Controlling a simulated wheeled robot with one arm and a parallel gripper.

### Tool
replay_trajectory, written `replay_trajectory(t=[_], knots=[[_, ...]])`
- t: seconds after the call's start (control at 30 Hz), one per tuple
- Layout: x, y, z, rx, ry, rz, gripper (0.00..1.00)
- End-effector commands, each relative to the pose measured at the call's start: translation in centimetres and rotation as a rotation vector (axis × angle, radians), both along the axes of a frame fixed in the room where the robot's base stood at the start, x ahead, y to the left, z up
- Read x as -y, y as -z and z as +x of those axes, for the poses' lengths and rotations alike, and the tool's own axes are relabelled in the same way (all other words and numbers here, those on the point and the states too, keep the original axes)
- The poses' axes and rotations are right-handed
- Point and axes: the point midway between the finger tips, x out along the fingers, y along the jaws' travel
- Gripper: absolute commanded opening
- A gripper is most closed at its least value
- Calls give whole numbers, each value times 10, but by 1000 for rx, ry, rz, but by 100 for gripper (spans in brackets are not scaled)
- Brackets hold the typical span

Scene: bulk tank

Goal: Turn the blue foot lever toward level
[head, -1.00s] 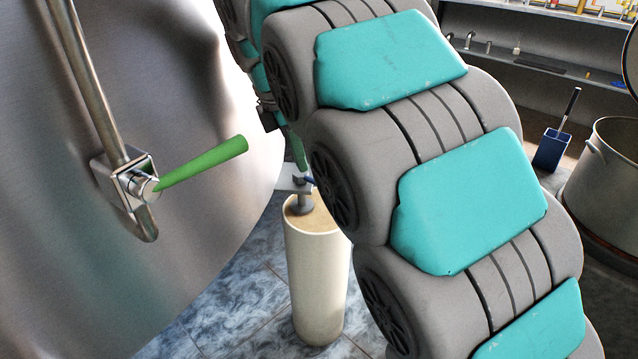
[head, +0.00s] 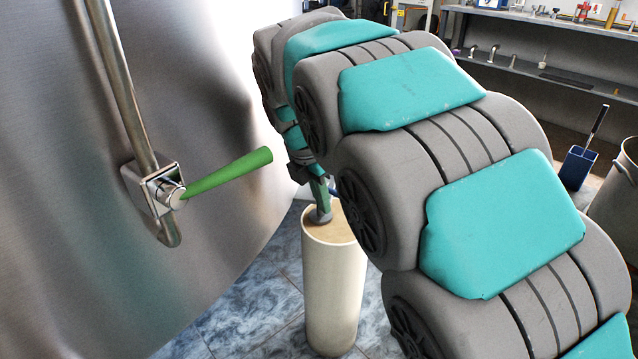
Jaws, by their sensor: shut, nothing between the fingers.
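Only a small part of the blue foot lever (head: 335,191) shows, just above the cream post and at the edge of my arm. Most of it is hidden, so its tilt cannot be told. My gripper (head: 320,196) points down beside it, small and partly hidden by my arm. It is shut and empty. Whether it touches the lever cannot be told.
The cream post (head: 334,290) stands on the blue tiled floor (head: 255,310), with a grey fitting (head: 321,215) on top. A green lever (head: 228,174) sticks out from a valve on the steel tank (head: 60,230). A large pot (head: 615,205) and blue bin (head: 577,167) stand right.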

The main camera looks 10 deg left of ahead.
Motion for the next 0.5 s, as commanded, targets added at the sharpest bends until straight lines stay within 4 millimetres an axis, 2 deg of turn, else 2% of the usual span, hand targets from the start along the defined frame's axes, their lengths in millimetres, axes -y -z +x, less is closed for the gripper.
replay_trajectory(t=[0.2,0.5], knots=[[6,26,8,0,2,0,0],[25,18,33,2,1,1,0]])
